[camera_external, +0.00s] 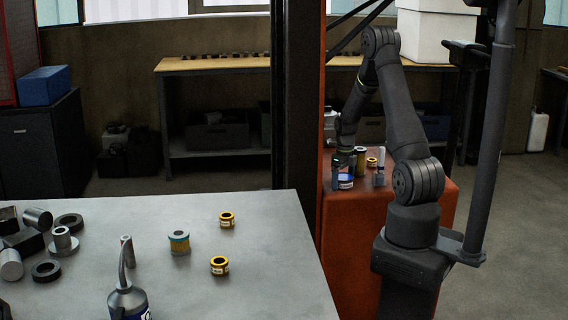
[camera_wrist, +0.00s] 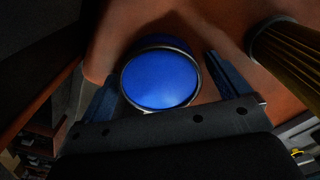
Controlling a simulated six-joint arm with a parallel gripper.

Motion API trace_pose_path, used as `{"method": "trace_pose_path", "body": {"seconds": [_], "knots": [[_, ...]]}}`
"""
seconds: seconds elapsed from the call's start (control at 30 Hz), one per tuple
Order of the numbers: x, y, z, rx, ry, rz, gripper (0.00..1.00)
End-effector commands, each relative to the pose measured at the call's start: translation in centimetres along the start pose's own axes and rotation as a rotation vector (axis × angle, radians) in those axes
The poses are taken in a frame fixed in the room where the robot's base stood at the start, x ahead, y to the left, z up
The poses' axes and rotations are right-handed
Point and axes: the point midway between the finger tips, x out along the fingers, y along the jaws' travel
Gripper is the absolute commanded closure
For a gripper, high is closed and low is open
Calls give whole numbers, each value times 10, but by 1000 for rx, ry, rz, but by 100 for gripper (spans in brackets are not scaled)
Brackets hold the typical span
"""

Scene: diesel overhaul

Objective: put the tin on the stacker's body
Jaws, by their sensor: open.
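The tin (camera_external: 346,183), with a blue and white label, stands upright on top of the red stacker's body (camera_external: 415,192), near its left edge. Its round blue lid (camera_wrist: 160,80) with a metal rim fills the middle of the wrist view. My gripper (camera_external: 344,160) points down over the tin. In the wrist view its two fingers (camera_wrist: 161,72) are open, one on each side of the tin. Gaps show between the fingers and the lid. The tin's upper part is hidden by my gripper in the external view.
Close right of the tin stand a yellowish ribbed cylinder (camera_wrist: 285,45), a small yellow ring (camera_external: 372,162) and a grey upright part (camera_external: 379,168). A dark post rises left of the stacker. The grey table (camera_external: 200,285) holds an oil can (camera_external: 128,300), rings and metal parts.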

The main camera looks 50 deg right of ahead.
Motion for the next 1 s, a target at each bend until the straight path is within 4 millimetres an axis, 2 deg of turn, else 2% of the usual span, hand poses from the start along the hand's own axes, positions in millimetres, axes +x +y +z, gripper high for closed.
{"method": "trace_pose_path", "body": {"seconds": [0.13, 0.27, 0.5, 0.7, 0.83, 1.0], "knots": [[-6, 0, 0, 0, -1, -1, 7], [-24, 0, 1, 0, -3, -2, 7], [-74, -1, 1, 0, -4, -4, 7], [-108, 0, 0, 0, -2, -2, 7], [-120, 0, 0, 0, -1, -1, 7], [-124, 0, 0, 0, 0, 0, 7]]}}
